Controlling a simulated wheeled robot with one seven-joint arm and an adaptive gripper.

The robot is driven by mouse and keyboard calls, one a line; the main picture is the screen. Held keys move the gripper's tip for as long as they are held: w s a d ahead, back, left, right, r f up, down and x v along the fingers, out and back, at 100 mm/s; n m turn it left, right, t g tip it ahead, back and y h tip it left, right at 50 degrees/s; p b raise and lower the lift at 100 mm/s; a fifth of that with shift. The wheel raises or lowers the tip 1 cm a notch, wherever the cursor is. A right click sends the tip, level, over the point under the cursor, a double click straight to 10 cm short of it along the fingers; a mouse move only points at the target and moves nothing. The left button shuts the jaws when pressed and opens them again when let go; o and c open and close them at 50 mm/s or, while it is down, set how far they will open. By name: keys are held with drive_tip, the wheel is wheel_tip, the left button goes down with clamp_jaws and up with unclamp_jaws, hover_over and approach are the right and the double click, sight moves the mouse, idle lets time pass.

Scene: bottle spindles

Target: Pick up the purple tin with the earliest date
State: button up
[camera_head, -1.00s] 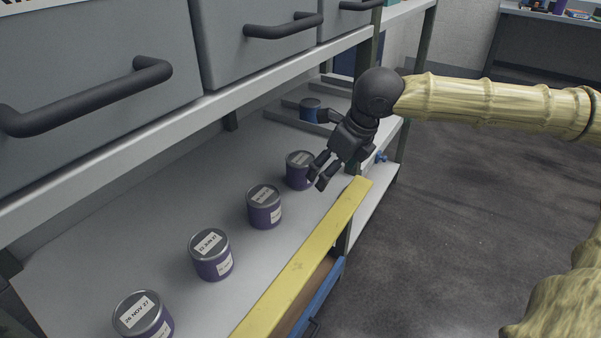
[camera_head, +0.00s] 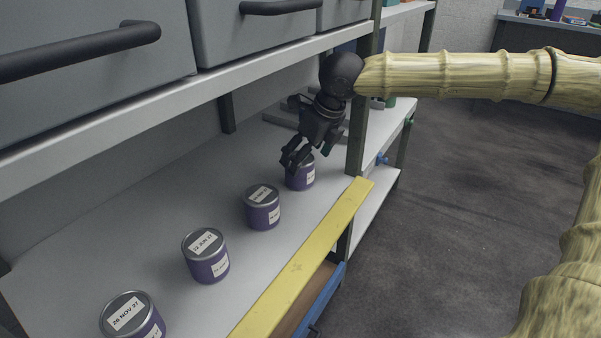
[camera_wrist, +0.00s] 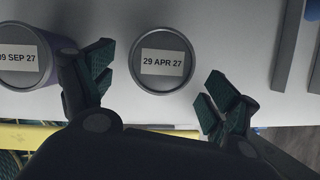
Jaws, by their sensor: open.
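Several purple tins with grey lids and white date labels stand upright in a row on the shelf. The nearest tin (camera_head: 134,318) reads 26 NOV 27. The tin behind it (camera_head: 207,256) seems to read 12 JUN 27, in small print. The third tin (camera_head: 262,208) is too small to read in the head view; the wrist view shows a tin (camera_wrist: 28,62) ending in 09 SEP 27 at its left edge. The farthest tin (camera_head: 299,179) reads 29 APR 27 in the wrist view (camera_wrist: 163,62). My gripper (camera_head: 295,160) is open above that farthest tin, its fingers either side of it in the wrist view (camera_wrist: 158,95).
A yellow strip (camera_head: 305,262) runs along the shelf's front edge. Grey drawers (camera_head: 90,75) with dark handles hang above the shelf. A dark upright post (camera_head: 360,130) stands close to the right of my gripper. Grey rails lie farther back.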

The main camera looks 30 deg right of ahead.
drive_tip(key=shift+w+a+f, duration=0.1)
drive_tip(key=shift+w, duration=0.15)
drive_tip(key=b+x, duration=0.3)
drive_tip(key=x, duration=0.2)
drive_tip(key=shift+b, duration=0.35)
drive_tip(key=c, duration=1.3)
